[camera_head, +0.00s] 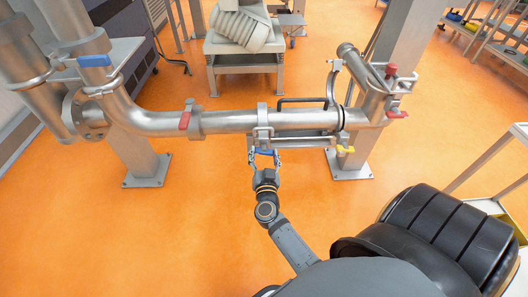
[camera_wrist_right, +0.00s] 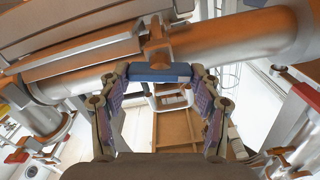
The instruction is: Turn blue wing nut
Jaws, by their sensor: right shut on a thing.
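The blue wing nut (camera_head: 266,152) is on the underside of the clamp on the horizontal steel pipe, near the middle of the head view. In the right wrist view the blue wing nut (camera_wrist_right: 160,72) spans between the two fingertips. My right gripper (camera_head: 265,157) reaches up to it from below and is shut on it, one finger on each end. In the wrist view the right gripper (camera_wrist_right: 159,75) has its fingers on both sides of the blue piece. The nut's back side is hidden. My left gripper is in neither view.
The steel pipe (camera_head: 230,121) runs across above my gripper. A red handle (camera_head: 184,121), a yellow wing nut (camera_head: 345,149) and another blue handle (camera_head: 94,60) sit on the pipework. Posts stand left and right; the orange floor (camera_head: 210,220) below is clear.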

